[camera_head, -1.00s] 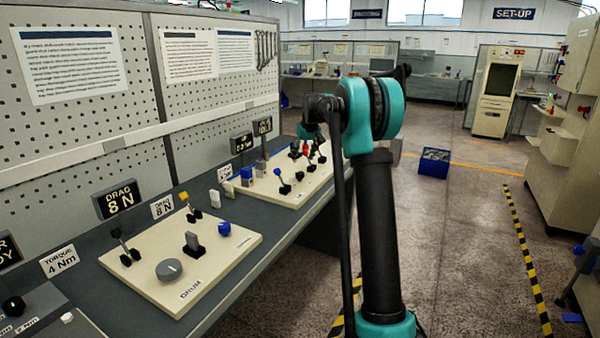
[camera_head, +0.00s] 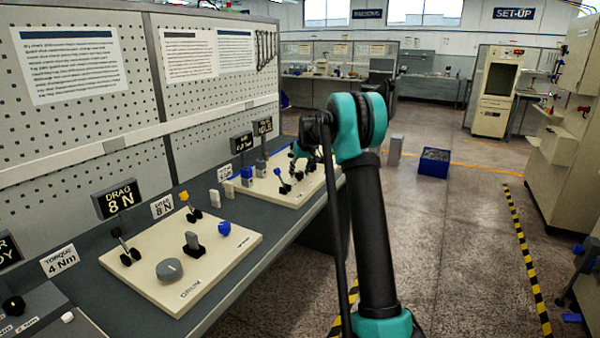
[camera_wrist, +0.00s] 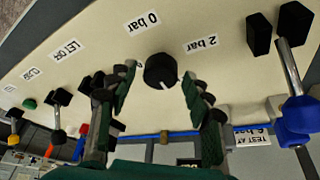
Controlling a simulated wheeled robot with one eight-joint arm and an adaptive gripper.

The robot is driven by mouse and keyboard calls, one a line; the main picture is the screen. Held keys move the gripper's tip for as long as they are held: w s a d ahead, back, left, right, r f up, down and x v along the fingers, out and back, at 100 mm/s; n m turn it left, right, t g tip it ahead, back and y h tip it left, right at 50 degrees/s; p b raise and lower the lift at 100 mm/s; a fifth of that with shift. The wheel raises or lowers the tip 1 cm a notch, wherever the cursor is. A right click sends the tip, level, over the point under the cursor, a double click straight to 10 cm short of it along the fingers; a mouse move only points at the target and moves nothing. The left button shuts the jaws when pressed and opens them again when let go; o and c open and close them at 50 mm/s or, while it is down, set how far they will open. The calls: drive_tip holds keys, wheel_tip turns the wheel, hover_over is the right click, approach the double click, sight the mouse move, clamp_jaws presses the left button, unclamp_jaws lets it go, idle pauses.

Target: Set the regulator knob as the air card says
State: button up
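The regulator knob (camera_wrist: 160,71) is black and round with a white pointer line, and sits on a cream panel (camera_wrist: 90,38) in the wrist view. Its line points toward the bottom of that picture, slightly right. Labels reading 0 bar (camera_wrist: 143,22) and 2 bar (camera_wrist: 202,43) lie beside it; another label is mostly hidden behind the left finger. The air card (camera_wrist: 252,138) appears upside down and seems to read "TEST AT 6 bar". My gripper (camera_wrist: 158,76) is open, with one finger on each side of the knob; contact is not clear.
A blue-tipped lever (camera_wrist: 293,90) stands right of the knob in the wrist view, and several levers stand at left. In the head view, the drum panel (camera_head: 222,262) is nearer on the bench. A blue bin (camera_head: 433,163) stands on the floor.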

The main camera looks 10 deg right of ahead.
drive_tip(key=c, duration=0.9)
drive_tip(key=m, duration=0.2)
drive_tip(key=m+h, duration=0.1)
drive_tip(key=m, duration=0.1)
drive_tip(key=shift+a+h, duration=0.15)
drive_tip(key=shift+h, duration=0.15)
drive_tip(key=m+h, duration=0.1)
drive_tip(key=m, duration=0.3)
drive_tip(key=shift+a+m+h, duration=0.1)
drive_tip(key=shift+m+h, duration=0.2)
drive_tip(key=shift+h, duration=0.1)
drive_tip(key=m+g+h, duration=0.1)
drive_tip(key=m, duration=0.3)
drive_tip(key=shift+w, duration=0.1)
drive_tip(key=m+g, duration=0.1)
drive_tip(key=m, duration=0.1)
drive_tip(key=m+g+h, duration=0.1)
drive_tip(key=m, duration=0.2)
drive_tip(key=shift+a, duration=0.1)
